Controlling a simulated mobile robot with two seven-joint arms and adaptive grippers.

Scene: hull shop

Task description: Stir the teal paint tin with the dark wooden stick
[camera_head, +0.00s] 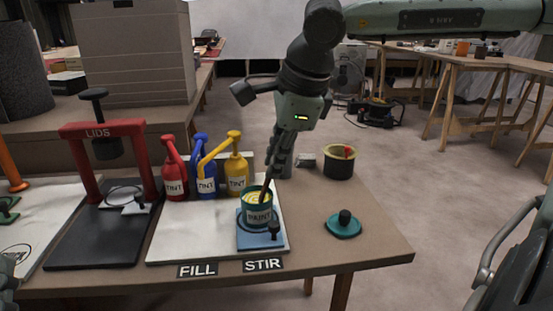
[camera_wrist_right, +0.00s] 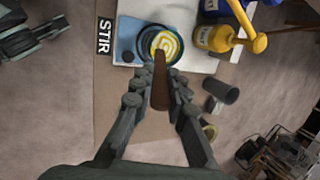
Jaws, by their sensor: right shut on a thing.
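The teal paint tin (camera_head: 257,216) stands on a blue pad (camera_head: 262,240) above the STIR label. It is open, with yellow and pale swirled paint inside. My right gripper (camera_head: 273,168) is above the tin, shut on the dark wooden stick (camera_head: 266,189). The stick slants down, its lower end inside the tin's mouth. In the right wrist view the stick (camera_wrist_right: 160,92) lies between the fingertips (camera_wrist_right: 161,82) and reaches over the tin (camera_wrist_right: 146,43); its tip's depth is hard to judge. A grey part at the head view's lower left edge may be my left gripper; its jaws are unclear.
Red (camera_head: 175,181), blue (camera_head: 206,181) and yellow (camera_head: 237,175) tint bottles stand behind the tin. A teal lid (camera_head: 343,228) with a dark knob lies to the right. A dark pot (camera_head: 338,166) stands behind it. A red LIDS press (camera_head: 68,135) stands left.

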